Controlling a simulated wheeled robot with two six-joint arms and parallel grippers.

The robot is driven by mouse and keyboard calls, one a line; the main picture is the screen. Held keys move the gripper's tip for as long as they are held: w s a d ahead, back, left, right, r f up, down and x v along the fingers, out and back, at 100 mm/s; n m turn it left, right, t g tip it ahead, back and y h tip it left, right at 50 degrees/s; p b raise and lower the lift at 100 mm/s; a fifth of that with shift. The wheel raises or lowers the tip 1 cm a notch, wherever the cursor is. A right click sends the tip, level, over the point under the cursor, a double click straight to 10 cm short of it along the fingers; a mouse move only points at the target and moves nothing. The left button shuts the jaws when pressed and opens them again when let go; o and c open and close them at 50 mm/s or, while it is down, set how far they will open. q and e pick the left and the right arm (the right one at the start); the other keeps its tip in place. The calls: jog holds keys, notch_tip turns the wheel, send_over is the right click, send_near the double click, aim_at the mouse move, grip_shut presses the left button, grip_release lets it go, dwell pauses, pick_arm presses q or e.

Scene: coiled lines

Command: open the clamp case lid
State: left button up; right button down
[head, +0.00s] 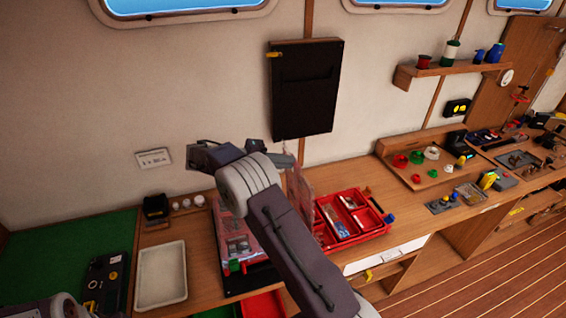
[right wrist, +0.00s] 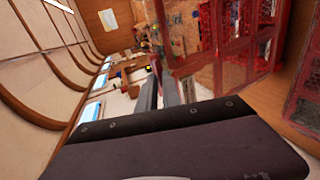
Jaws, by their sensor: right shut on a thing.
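A red case (head: 352,222) with several compartments stands open on the wooden counter. A clear reddish lid (head: 303,196) stands raised, nearly upright, at its left side. It also shows as a see-through red-framed panel in the right wrist view (right wrist: 235,50). My right gripper (head: 288,160) is at the top edge of this lid, shut on it. Its fingers (right wrist: 157,72) lie close together at the lid's edge in the right wrist view. My right arm hides the lid's lower left part and the counter behind. My left gripper is not in view.
A white tray (head: 161,274) is farther left. A black wall holder (head: 306,90) hangs above the lid. A wooden tray (head: 428,157) with coloured rings lies to the right.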

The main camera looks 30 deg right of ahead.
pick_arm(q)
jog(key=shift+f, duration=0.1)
pick_arm(e)
jog(key=shift+s+f, duration=0.15)
jog(key=shift+f, duration=0.5)
jog(key=c, duration=1.7)
grip_release()
jog(key=shift+o, duration=0.5)
jog(key=shift+d, duration=0.2)
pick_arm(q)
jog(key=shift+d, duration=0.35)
pick_arm(e)
jog(key=shift+d, duration=0.2)
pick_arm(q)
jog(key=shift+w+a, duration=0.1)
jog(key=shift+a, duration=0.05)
pick_arm(e)
jog(key=shift+a+r, duration=0.1)
jog(key=shift+a, duration=0.1)
jog(key=shift+d, duration=0.1)
